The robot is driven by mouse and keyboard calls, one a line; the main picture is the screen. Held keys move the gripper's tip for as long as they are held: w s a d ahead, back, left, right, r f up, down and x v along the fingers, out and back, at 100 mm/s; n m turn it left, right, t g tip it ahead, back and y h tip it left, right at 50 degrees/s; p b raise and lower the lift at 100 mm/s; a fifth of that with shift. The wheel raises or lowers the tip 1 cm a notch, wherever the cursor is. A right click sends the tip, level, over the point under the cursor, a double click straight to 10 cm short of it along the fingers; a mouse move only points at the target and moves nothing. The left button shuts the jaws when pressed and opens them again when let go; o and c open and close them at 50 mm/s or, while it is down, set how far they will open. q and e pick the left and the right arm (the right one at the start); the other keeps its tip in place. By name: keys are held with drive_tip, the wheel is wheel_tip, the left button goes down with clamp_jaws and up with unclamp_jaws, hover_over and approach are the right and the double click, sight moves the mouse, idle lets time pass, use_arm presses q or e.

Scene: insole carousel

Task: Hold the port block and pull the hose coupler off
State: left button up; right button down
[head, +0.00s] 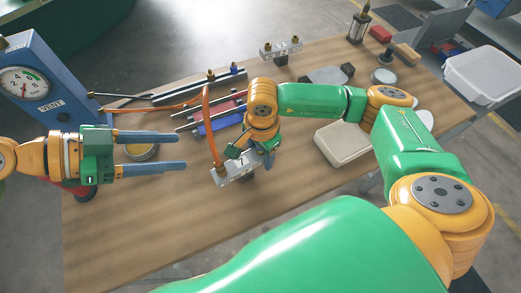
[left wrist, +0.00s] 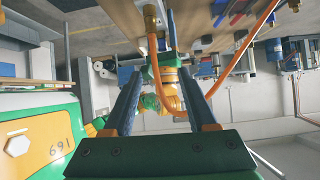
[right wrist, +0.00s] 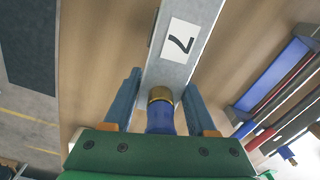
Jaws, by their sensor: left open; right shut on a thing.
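The port block (head: 222,180) is a grey metal bar on the wooden table. In the right wrist view the block (right wrist: 178,70) carries a white number label, with a brass-collared blue fitting (right wrist: 160,112) between my fingers. The orange hose (head: 207,125) rises in an arch from the block's left end. In the left wrist view its brass coupler (left wrist: 151,18) shows at the hose end. My left gripper (head: 185,152) is open and empty, left of the block and apart from the hose.
A blue gauge box (head: 45,80) marked VENT stands at the left. A second block with brass fittings (head: 281,48) sits at the back. Red and blue bars (head: 220,123) lie behind the hose, and a beige box (head: 342,143) lies at the right. The front table is clear.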

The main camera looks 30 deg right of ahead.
use_arm(q)
drive_tip(key=w+d+r+t+h, duration=0.15)
drive_tip(key=d+r+h, duration=0.3)
drive_tip(key=r, duration=0.45)
drive_tip(key=w+d+r+t+h, duration=0.1)
drive_tip(key=w+d+r+h, duration=0.3)
drive_tip(key=r, duration=0.5)
drive_tip(key=w+d+r+n+t+y, duration=0.2)
drive_tip(key=w+r+n+t, duration=0.2)
drive_tip(key=w+n+t, duration=0.55)
drive_tip(key=m+g+y, duration=0.7)
drive_tip(key=g+y, duration=0.4)
drive_tip(key=y, duration=0.7)
hover_over(217, 160)
drive_tip(key=f, duration=2.1)
drive_tip(key=shift+w+a+f, duration=0.15)
drive_tip(key=shift+w+f, duration=0.15)
drive_tip(key=shift+f, duration=0.05)
drive_tip(key=shift+s+m, duration=0.25)
drive_tip(key=shift+s, duration=0.05)
drive_tip(key=shift+f, duration=0.15)
